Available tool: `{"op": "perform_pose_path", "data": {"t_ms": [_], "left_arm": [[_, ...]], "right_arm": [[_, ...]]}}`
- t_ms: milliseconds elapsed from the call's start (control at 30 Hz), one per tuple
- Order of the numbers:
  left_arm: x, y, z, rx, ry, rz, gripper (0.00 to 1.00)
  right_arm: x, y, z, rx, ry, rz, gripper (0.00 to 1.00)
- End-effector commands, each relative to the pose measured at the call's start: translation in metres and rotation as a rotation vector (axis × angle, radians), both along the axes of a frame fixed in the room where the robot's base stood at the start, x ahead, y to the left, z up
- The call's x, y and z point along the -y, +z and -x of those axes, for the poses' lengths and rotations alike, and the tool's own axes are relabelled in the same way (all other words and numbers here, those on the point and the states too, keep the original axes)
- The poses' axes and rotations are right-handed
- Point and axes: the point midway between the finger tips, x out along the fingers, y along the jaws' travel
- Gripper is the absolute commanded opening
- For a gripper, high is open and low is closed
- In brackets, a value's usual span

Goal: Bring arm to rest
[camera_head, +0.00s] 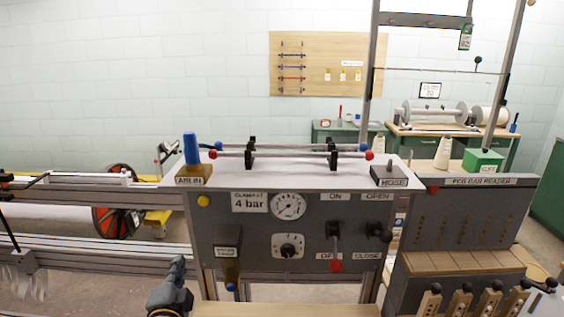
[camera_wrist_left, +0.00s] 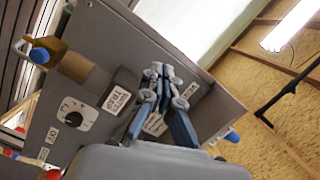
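My left gripper (camera_head: 178,262) shows at the bottom of the head view, low and left of centre, in front of the grey control panel (camera_head: 255,248). In the left wrist view its two fingertips (camera_wrist_left: 160,72) meet, and I see nothing held between them. Behind them is the panel's grey casing (camera_wrist_left: 105,45), with a dial knob (camera_wrist_left: 74,118) and a blue-tipped fitting (camera_wrist_left: 39,55). The gripper appears apart from the panel. My right gripper is not in view.
The panel carries a pressure gauge (camera_head: 288,206), a red-tipped lever (camera_head: 335,250) and a black handle (camera_head: 378,232). Rods with red and blue ends (camera_head: 290,154) lie on top. A grey reader box (camera_head: 460,215) stands right. Metal rails (camera_head: 100,260) run along the left.

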Motion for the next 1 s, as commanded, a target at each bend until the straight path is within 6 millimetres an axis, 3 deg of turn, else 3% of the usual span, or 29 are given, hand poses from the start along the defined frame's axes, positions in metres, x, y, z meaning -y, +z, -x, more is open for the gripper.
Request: {"op": "perform_pose_path", "data": {"t_ms": [33,100,233,400,600,800,1000], "left_arm": [[-0.006,-0.031,0.026,-0.097,0.043,0.12,0.0],[-0.011,-0.07,0.063,-0.233,0.111,0.285,0.0],[-0.011,-0.127,0.137,-0.475,0.234,0.54,0.0],[-0.001,-0.166,0.215,-0.707,0.355,0.737,0.0],[0.013,-0.184,0.286,-0.906,0.458,0.876,0.0],[0.026,-0.19,0.346,-1.074,0.544,0.968,0.0],[0.027,-0.238,0.33,-1.082,0.549,0.955,0.0]], "right_arm": [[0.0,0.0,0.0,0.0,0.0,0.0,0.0],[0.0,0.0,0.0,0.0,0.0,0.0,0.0],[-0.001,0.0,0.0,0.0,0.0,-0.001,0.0],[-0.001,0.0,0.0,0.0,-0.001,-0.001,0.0],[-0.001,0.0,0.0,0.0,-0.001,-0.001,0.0],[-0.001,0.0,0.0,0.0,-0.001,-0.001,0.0],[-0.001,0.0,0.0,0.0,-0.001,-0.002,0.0]]}}
